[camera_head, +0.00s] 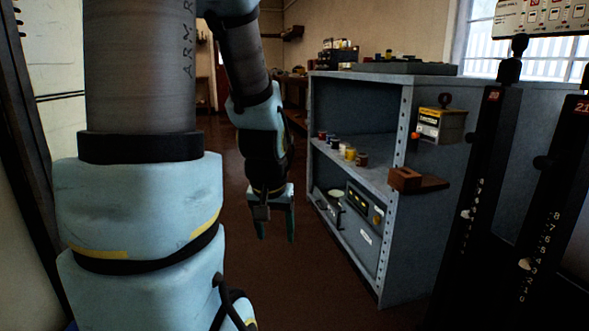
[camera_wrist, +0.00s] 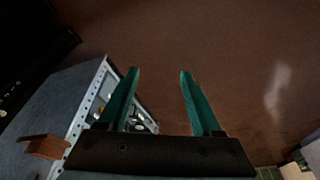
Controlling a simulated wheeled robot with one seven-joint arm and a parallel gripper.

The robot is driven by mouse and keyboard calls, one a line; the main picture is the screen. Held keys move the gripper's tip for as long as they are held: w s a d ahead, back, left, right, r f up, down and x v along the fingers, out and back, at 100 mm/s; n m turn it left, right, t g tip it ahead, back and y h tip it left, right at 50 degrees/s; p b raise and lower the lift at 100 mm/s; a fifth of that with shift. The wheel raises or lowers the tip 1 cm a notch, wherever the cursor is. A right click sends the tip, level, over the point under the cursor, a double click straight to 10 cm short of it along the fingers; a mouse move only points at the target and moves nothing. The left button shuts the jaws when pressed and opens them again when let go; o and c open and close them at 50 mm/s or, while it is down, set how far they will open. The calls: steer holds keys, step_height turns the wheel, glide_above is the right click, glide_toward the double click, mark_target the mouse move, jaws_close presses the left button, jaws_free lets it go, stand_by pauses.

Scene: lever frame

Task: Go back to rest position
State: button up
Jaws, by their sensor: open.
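My gripper (camera_head: 277,222) hangs down in the head view, left of the metal shelf unit and above the brown floor. In the wrist view its two green fingers (camera_wrist: 160,75) are spread apart with only floor between them. It is open and empty and touches nothing that I can see. My arm's large light-blue links fill the left of the head view and hide part of the room behind them.
The grey shelf unit (camera_head: 395,250) holds several small jars and a panel device. Black lever posts (camera_head: 484,180) with numbers stand at the right. The brown floor (camera_head: 310,285) left of the shelf is clear.

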steer(key=s+a+r+p, duration=0.1)
steer(key=s+r+p, duration=0.1)
steer(key=r+p, duration=1.2)
steer(key=s+a+r+g+p, duration=0.1)
steer(key=r+p, duration=1.4)
steer(key=shift+s+a+r+n+g+p, duration=0.25)
steer(key=shift+s+a+n+g+p, duration=0.05)
steer(key=shift+s+n+p, duration=0.1)
